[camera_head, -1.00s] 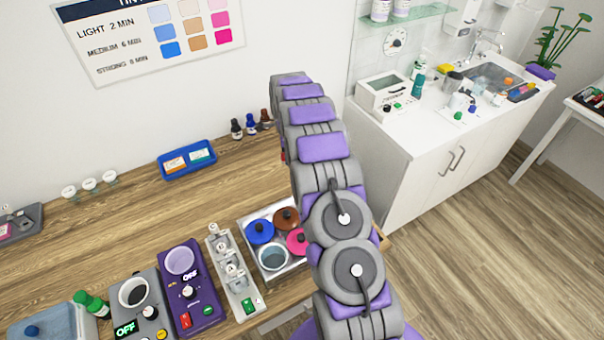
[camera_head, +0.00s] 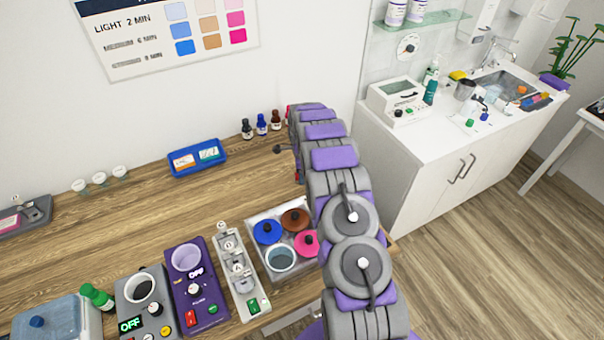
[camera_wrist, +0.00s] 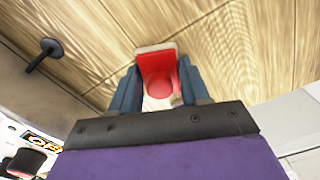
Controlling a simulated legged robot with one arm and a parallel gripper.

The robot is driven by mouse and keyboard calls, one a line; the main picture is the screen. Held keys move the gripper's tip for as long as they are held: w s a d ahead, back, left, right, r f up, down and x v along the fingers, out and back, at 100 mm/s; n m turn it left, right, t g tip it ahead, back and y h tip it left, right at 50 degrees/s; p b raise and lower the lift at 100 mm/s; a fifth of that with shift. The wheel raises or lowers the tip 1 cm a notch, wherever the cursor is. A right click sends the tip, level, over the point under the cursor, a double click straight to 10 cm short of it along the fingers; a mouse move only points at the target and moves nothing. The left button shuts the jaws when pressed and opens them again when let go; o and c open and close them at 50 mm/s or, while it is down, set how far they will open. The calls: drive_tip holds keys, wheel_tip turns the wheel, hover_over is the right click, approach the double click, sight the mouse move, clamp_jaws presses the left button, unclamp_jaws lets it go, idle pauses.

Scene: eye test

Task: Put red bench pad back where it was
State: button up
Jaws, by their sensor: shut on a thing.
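In the wrist view, my gripper (camera_wrist: 158,78) is shut on a red thing (camera_wrist: 157,62), which I take to be the red bench pad. It has a flat part with a pale edge and a rounded red part between the two blue-grey fingers. The wooden bench lies beyond it; I cannot tell whether the pad touches the wood. In the head view, my own arm hides the gripper and nearly all of the pad. The wooden bench (camera_head: 130,212) runs along the wall on the left.
A metal tray with colored lids (camera_head: 254,240) stands left of my arm. Several small bottles (camera_head: 262,125) and a blue tray (camera_head: 198,158) stand behind. A dark knob (camera_head: 277,149) shows beside my arm; its base is unclear. Devices (camera_head: 195,290) line the front. The middle bench is clear.

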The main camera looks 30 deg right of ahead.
drive_tip(key=shift+d, duration=0.2)
drive_tip(key=o, duration=0.9)
drive_tip(key=shift+d+f, duration=0.15)
drive_tip(key=shift+d, duration=0.2)
drive_tip(key=shift+o, duration=0.2)
drive_tip(key=shift+a, duration=0.3)
wheel_tip(320, 180, up, 12)
drive_tip(key=p, duration=0.1)
drive_tip(key=s+a+r+n, duration=0.5)
drive_tip(key=s+a+r, duration=0.25)
drive_tip(key=r, duration=0.35)
drive_tip(key=s+a+r+n+g, duration=0.1)
drive_tip(key=s+a+r+n, duration=0.25)
drive_tip(key=s, duration=0.35)
drive_tip(key=s+a+r+n, duration=0.3)
drive_tip(key=s+r, duration=0.1)
drive_tip(key=s, duration=0.2)
drive_tip(key=s+a+n, duration=0.1)
drive_tip(key=s+n, duration=0.2)
drive_tip(key=s, duration=0.7)
drive_tip(key=s+a+r+n, duration=0.1)
drive_tip(key=s+n, duration=0.3)
drive_tip(key=s, duration=0.5)
drive_tip(key=s+a+n, duration=0.3)
drive_tip(key=s, duration=0.7)
drive_tip(key=shift+s+r+n+g, duration=0.25)
drive_tip(key=shift+s+n+g, duration=0.1)
drive_tip(key=shift+g, duration=0.05)
